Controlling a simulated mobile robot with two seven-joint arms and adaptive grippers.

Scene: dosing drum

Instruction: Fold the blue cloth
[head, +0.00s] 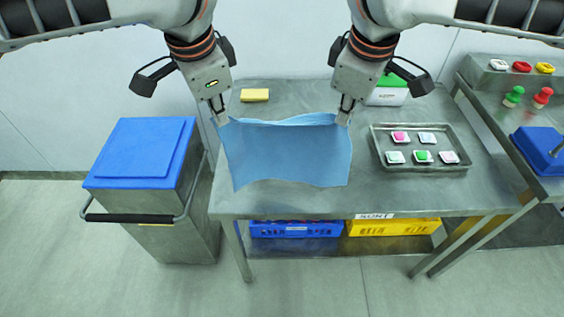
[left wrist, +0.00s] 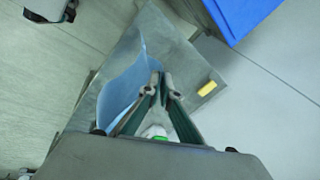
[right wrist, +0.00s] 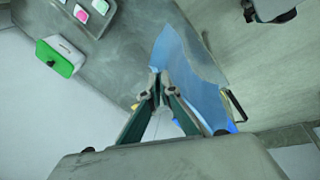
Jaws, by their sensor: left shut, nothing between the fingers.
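The blue cloth (head: 285,155) is spread above the steel table in the head view, its far edge sagging between my two grippers. It also shows in the left wrist view (left wrist: 122,85) and in the right wrist view (right wrist: 190,75). My left gripper (head: 219,117) is shut at the cloth's far left corner, its fingertips together with nothing between them. My right gripper (head: 345,117) is shut on the cloth at its far right corner. Whether the near part of the cloth rests on the table is hard to tell.
A tray (head: 432,173) of several small coloured items lies right of the cloth. A yellow sponge (head: 255,95) and a green-and-white box (head: 388,95) are behind. A blue-lidded bin (head: 143,150) stands left. Blue and yellow crates (head: 392,228) sit below the table (head: 290,202).

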